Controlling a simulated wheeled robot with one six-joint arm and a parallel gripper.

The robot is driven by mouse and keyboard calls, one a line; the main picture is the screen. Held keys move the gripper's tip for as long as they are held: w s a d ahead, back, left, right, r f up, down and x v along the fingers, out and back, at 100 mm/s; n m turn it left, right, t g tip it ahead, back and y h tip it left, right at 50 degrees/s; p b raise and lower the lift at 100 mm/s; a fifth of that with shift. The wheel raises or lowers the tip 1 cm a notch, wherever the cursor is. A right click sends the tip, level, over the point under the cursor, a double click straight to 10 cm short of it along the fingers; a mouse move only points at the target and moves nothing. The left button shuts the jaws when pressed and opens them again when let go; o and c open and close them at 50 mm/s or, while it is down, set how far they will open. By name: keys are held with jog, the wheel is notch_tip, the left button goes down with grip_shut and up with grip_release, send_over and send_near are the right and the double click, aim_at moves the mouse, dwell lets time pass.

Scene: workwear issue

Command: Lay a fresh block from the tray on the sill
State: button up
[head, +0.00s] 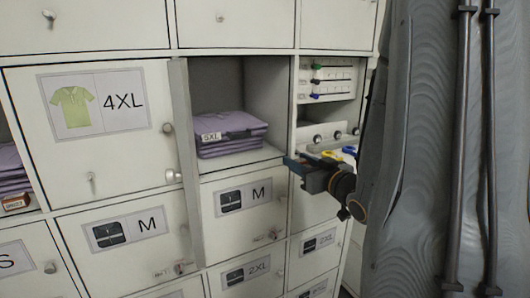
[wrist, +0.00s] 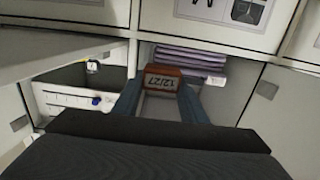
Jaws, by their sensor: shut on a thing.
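My gripper (head: 291,164) is at the right front edge of an open compartment marked 5XL in the head view. In the wrist view its two blue-grey fingers (wrist: 160,88) are shut on a small red-brown block (wrist: 163,77) with dark digits on its face. The block does not show clearly in the head view. Behind the block in the wrist view is a stack of folded purple garments (wrist: 190,62); in the head view the stack (head: 230,142) sits on the compartment floor, with its bare front sill (head: 240,159) below. I cannot tell whether the block touches the sill. I cannot make out the tray for certain.
An open door (head: 186,125) stands at the compartment's left. Closed locker doors with knobs surround it, one marked 4XL (head: 130,105). At far left, another purple stack (head: 10,172) has a brown block (head: 15,202) at its front.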

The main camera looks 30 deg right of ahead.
jog(key=w+b, duration=0.2)
jog(key=b, duration=0.1)
jog(key=p, duration=0.1)
send_near(266, 155)
jog(key=w+r, duration=0.4)
jog(key=w, duration=0.1)
jog(key=shift+w+r, duration=0.15)
jog(key=shift+w, duration=0.2)
jog(key=w, duration=0.2)
jog(key=w+p, duration=0.1)
jog(key=w, duration=0.1)
jog(key=shift+w+a+f, duration=0.1)
jog(key=shift+w+f, duration=0.1)
jog(key=shift+w, duration=0.05)
jog(key=shift+s+f+p, duration=0.1)
jog(key=shift+f+p, duration=0.25)
jog(key=shift+f, duration=0.3)
jog(key=shift+f, duration=0.2)
jog(key=o, duration=1)
jog(key=shift+r, duration=0.1)
